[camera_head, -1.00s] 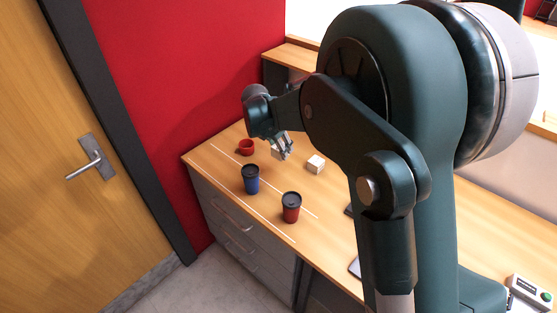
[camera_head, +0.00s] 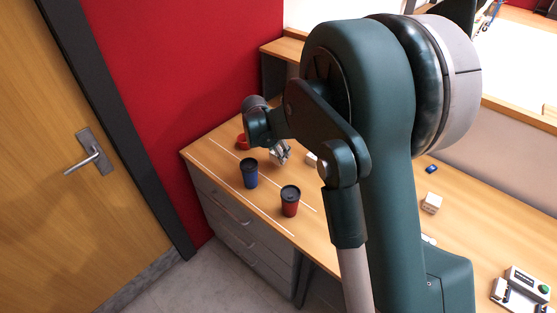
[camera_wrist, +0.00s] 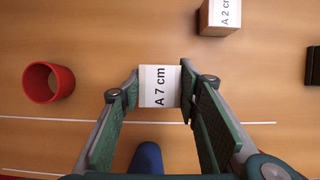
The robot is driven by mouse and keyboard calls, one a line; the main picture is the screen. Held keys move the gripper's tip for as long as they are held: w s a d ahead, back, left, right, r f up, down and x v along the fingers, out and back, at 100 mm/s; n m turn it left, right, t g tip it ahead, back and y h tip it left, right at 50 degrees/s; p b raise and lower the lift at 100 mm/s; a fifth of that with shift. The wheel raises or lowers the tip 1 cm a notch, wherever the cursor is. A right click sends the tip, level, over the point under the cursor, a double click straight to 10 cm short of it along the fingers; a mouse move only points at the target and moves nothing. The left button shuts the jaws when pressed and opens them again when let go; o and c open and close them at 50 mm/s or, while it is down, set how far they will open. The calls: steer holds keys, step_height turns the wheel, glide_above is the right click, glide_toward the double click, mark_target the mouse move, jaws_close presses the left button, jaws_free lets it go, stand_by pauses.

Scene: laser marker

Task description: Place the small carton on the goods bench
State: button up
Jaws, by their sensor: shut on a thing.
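My gripper (camera_wrist: 158,88) is shut on a small pale carton (camera_wrist: 158,87) labelled "A 7 cm", seen in the wrist view with one finger against each side. I cannot tell whether the carton touches the wooden top or is just above it. In the head view my gripper (camera_head: 281,156) is over the far left part of the wooden bench (camera_head: 335,243); the held carton is mostly hidden there. Another carton (camera_wrist: 219,16) labelled "A 2 cm" lies to the upper right in the wrist view; in the head view it (camera_head: 311,158) is partly behind my arm.
A red cup (camera_wrist: 48,82) stands open left of my gripper. A blue lidded cup (camera_head: 249,174) and a red lidded cup (camera_head: 290,201) stand nearer the front edge. To the right are a white box (camera_head: 431,203), a blue item (camera_head: 431,169) and a green-button device (camera_head: 524,285).

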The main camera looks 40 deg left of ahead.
steer(key=shift+f, duration=0.1)
steer(key=shift+f, duration=1.85)
steer(key=shift+f, duration=0.2)
steer(key=o, duration=0.9)
steer(key=shift+r, duration=0.15)
steer(key=shift+r, duration=0.1)
steer(key=shift+v, duration=6)
steer(key=shift+d, duration=0.1)
